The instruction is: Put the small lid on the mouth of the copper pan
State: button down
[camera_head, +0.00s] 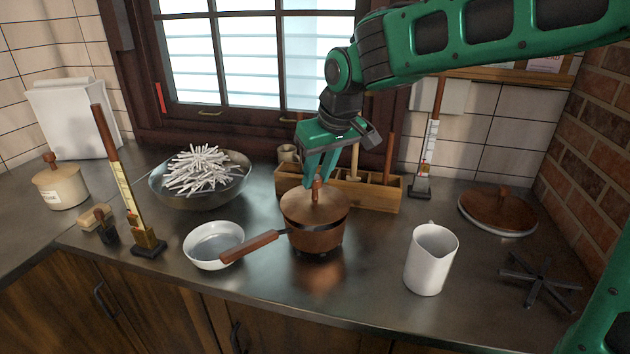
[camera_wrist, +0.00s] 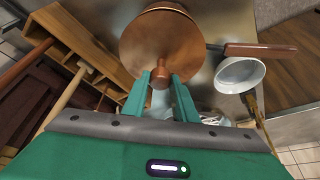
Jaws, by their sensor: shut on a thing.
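The copper pan (camera_head: 317,240) stands upright near the middle of the counter, its wooden handle (camera_head: 250,247) pointing left and to the front. The small copper lid (camera_head: 312,206) lies over its mouth and looks about level. Whether its rim is fully seated cannot be told. My gripper (camera_head: 317,182) comes down from above and is shut on the lid's knob. In the wrist view the lid (camera_wrist: 160,42) hides the pan's body, the knob sits between my two fingers (camera_wrist: 160,82), and the pan's handle (camera_wrist: 262,50) sticks out to the right.
A white bowl (camera_head: 214,262) sits close to the pan's handle. A wooden rack (camera_head: 380,195) stands just behind the pan. A white jug (camera_head: 432,262), a larger lid (camera_head: 497,212) and a dark trivet (camera_head: 540,283) are to the right. A bowl of white sticks (camera_head: 200,200) is back left.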

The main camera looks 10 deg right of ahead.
jog(key=shift+f, duration=0.8)
jog(key=c, duration=1.4)
grip_release()
jog(key=shift+f, duration=0.1)
jog(key=shift+c, duration=0.2)
